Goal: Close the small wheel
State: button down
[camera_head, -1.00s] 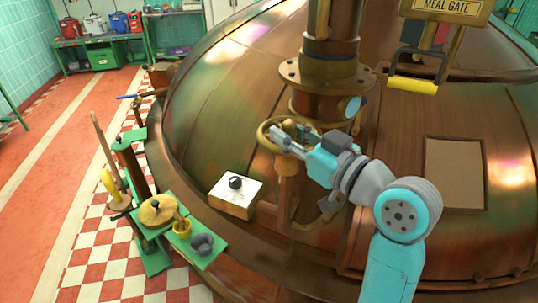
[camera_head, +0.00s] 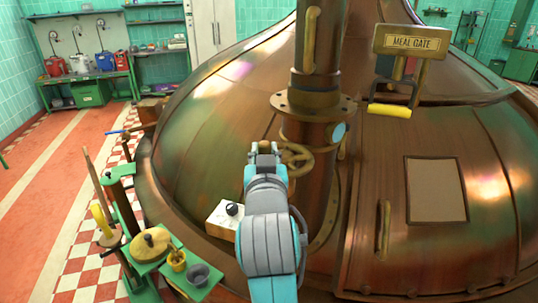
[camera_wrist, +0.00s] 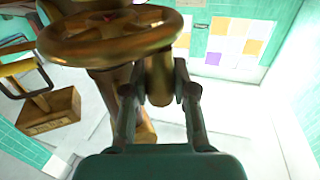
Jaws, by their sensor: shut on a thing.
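The small wheel (camera_head: 298,160) is a brass handwheel on the upright copper column, partly hidden behind my gripper in the head view. In the wrist view its rim and spokes (camera_wrist: 100,38) fill the upper left. A rounded brass handle (camera_wrist: 159,80) hangs down from the rim. My gripper (camera_wrist: 158,94) has one finger on each side of this handle and is shut on it. In the head view my gripper (camera_head: 263,151) is at the left side of the wheel, and my wrist hides the near side of the grip.
A white-topped box (camera_head: 222,221) with a black knob stands left of my wrist. A green stand (camera_head: 150,268) with a lidded pot and small cups is at lower left. The meal gate sign (camera_head: 410,41) and its yellow handle (camera_head: 389,111) are at upper right, clear of my arm.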

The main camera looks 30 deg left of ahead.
jog(key=shift+a+m+t+h, duration=0.4)
jog(key=shift+m+h, duration=0.1)
jog(key=shift+h, duration=0.1)
jog(key=shift+w+h, duration=0.1)
jog(key=shift+h, duration=0.2)
jog(key=c, duration=0.9)
grip_release()
jog(key=v, duration=1.2)
jog(key=shift+f, duration=0.2)
